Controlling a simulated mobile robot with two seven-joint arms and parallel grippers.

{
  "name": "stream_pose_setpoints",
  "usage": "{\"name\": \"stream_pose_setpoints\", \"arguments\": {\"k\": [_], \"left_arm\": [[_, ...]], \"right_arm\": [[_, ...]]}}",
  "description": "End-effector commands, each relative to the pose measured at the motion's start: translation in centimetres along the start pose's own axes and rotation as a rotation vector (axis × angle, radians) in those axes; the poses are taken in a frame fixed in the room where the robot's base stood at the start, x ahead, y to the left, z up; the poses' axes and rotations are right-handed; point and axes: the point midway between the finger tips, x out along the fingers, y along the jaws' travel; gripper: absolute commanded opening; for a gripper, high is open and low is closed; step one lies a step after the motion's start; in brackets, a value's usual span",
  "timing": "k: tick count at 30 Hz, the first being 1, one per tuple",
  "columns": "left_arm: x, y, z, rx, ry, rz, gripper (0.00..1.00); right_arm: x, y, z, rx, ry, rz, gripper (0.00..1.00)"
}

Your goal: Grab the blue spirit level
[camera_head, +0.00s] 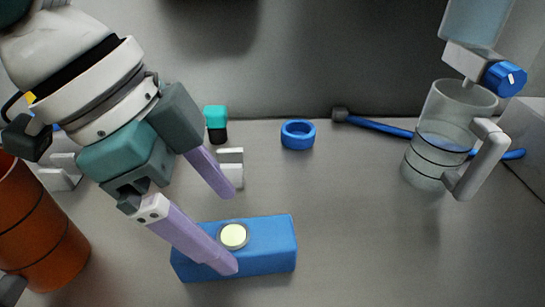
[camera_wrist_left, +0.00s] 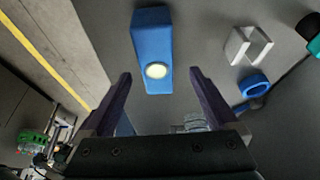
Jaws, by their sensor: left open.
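The blue spirit level (camera_head: 268,251) is a blue block with a round pale vial on top, lying on the grey surface at the lower middle of the head view. In the left wrist view the spirit level (camera_wrist_left: 152,30) lies lengthwise ahead of the fingers, its near end showing in the gap between the tips. My left gripper (camera_head: 230,232) is open and empty, with purple fingers. One finger covers part of the level in the head view, the other is farther back. I cannot tell the height between them. My right gripper is not in view.
A white bracket (camera_head: 231,167) stands just behind the level, near a teal-and-black object (camera_head: 216,122) and a blue ring (camera_head: 298,134). A clear jug (camera_head: 425,170) with liquid and a blue rod (camera_head: 380,126) are right. An orange container (camera_head: 35,235) is left. Surface right of the level is clear.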

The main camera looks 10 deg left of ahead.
Motion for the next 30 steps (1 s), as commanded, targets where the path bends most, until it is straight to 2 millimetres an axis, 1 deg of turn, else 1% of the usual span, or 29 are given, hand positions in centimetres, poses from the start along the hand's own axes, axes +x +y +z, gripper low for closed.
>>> {"name": "stream_pose_setpoints", "arguments": {"k": [1, 6, 9, 15, 17, 30], "left_arm": [[1.1, 0.3, 0.2, 0.000, 0.000, 0.004, 0.93], [3.5, 0.5, 0.3, 0.000, 0.000, 0.002, 0.93], [4.0, 0.4, 0.3, 0.002, -0.001, -0.001, 0.93], [4.0, 0.4, 0.3, 0.002, -0.001, -0.001, 0.93], [4.0, 0.4, 0.3, 0.002, -0.001, -0.001, 0.87], [4.0, 0.4, 0.3, 0.002, -0.001, -0.001, 0.37]], "right_arm": [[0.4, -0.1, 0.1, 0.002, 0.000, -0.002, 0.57], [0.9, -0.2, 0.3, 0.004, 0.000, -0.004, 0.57], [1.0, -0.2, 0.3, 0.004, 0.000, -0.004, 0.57], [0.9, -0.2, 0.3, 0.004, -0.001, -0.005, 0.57], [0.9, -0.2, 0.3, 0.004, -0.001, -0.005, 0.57], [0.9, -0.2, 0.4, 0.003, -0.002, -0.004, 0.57]]}}
